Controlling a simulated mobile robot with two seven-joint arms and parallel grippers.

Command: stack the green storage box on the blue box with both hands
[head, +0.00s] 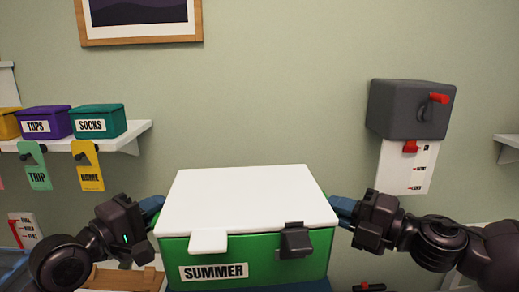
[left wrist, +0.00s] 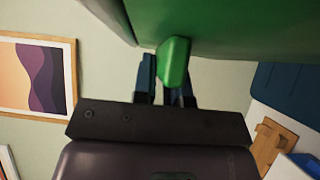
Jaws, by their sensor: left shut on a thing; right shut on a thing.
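The green storage box (head: 258,247) has a white lid (head: 250,192), a dark latch and a "SUMMER" label, and looks about level in the head view. My left gripper (head: 152,205) is at its left side; in the left wrist view its fingers are shut on a green handle (left wrist: 174,62). My right gripper (head: 343,207) is shut at the box's right side, its fingertips partly hidden. A dark blue surface (head: 250,286), seemingly the blue box, shows just below the green box. Most of it is hidden, and I cannot tell whether the two touch.
A white shelf (head: 140,132) at left bears several small boxes, including a teal "SOCKS" box (head: 99,121), with hanging tags below. A grey wall unit (head: 405,110) with a red-tipped lever is at right. A wooden object (head: 125,278) lies low at left.

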